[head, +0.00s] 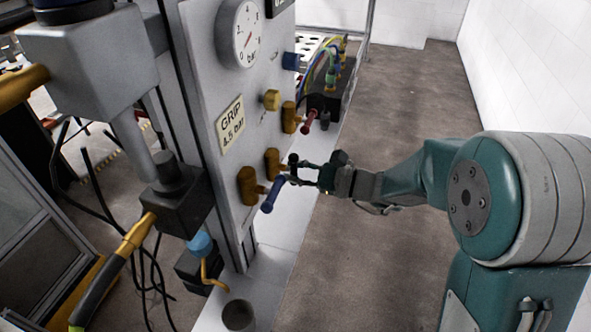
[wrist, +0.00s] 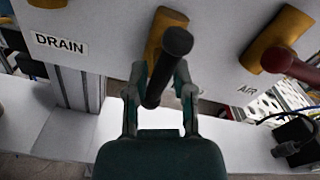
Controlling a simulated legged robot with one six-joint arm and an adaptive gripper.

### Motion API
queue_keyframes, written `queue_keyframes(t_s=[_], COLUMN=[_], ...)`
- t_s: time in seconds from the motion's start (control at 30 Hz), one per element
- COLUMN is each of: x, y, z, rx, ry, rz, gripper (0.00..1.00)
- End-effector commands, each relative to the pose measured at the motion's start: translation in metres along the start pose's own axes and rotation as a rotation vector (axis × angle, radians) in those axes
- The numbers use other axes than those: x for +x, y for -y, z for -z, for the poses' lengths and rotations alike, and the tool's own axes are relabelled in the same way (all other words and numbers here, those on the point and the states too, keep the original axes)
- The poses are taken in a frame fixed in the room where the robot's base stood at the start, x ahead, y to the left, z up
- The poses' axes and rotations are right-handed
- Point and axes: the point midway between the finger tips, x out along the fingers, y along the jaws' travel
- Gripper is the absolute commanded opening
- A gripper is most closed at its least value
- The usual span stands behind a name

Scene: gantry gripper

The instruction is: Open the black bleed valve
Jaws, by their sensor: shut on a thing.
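The black bleed valve handle (wrist: 166,68) sticks out from its brass body (wrist: 161,32) on the pale panel, in the middle of the wrist view. My gripper (wrist: 160,82) is shut on the black handle, one finger on each side of it. In the head view my gripper (head: 298,171) reaches the panel from the right, at the brass body (head: 272,161) of this valve. Its fingers hide most of the black handle there. How far the valve is turned I cannot tell.
A blue-handled valve (head: 272,195) sits close below my gripper. A red-handled valve (head: 309,121) is above; it also shows at the right in the wrist view (wrist: 293,66). A gauge (head: 241,34) and a GRIP sign (head: 231,124) are on the panel. The floor (head: 390,110) to the right is clear.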

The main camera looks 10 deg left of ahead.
Motion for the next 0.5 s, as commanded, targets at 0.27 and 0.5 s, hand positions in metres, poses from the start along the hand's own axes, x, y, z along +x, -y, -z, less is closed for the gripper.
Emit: queue_keyframes(t_s=[0.27, 0.5], x=[0.0002, 0.0001], y=[0.0017, 0.0022], z=[-0.001, -0.0014], rx=[-0.154, -0.212], ry=[0.001, 0.001], rz=[0.003, 0.004], gripper=[0.0, 0.0])
